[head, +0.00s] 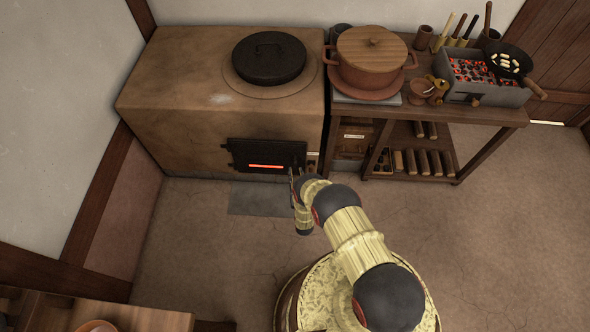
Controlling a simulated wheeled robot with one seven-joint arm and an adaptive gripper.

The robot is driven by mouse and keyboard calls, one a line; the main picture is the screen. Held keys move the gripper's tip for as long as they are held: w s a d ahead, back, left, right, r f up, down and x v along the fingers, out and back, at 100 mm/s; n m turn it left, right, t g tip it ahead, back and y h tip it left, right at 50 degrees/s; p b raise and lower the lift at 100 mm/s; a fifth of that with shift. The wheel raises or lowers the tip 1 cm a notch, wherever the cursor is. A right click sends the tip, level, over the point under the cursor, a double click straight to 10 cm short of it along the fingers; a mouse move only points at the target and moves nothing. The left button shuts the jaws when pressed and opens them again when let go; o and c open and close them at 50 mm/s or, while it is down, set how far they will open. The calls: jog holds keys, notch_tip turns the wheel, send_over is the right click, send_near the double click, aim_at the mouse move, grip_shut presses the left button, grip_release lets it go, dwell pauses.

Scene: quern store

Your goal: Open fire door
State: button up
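The fire door (262,153) is a dark metal panel low in the front of the clay stove (180,110). It appears closed, flush with the stove front, with a glowing red slot (265,167) in its lower part. Hinge-like tabs show at its left edge. My gripper (294,178) is just in front of the door's lower right corner, with its fingers pointing toward the stove. The fingers are small and partly hidden by my wrist. I cannot tell whether they touch the door or a handle, or whether they are open.
A dark lidded plate (268,60) sits on the stove top. Right of the stove, a wooden table (440,112) holds a lidded pot (372,55) and a brazier with coals (485,75). A grey floor slab (258,199) lies below the door. Floor space left of my arm is clear.

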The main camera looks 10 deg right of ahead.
aim_at(295, 169)
jog(key=shift+w+d+b, duration=0.2)
jog(key=shift+w+b, duration=0.25)
jog(key=shift+w, duration=1.25)
jog(key=shift+c, duration=0.5)
grip_shut()
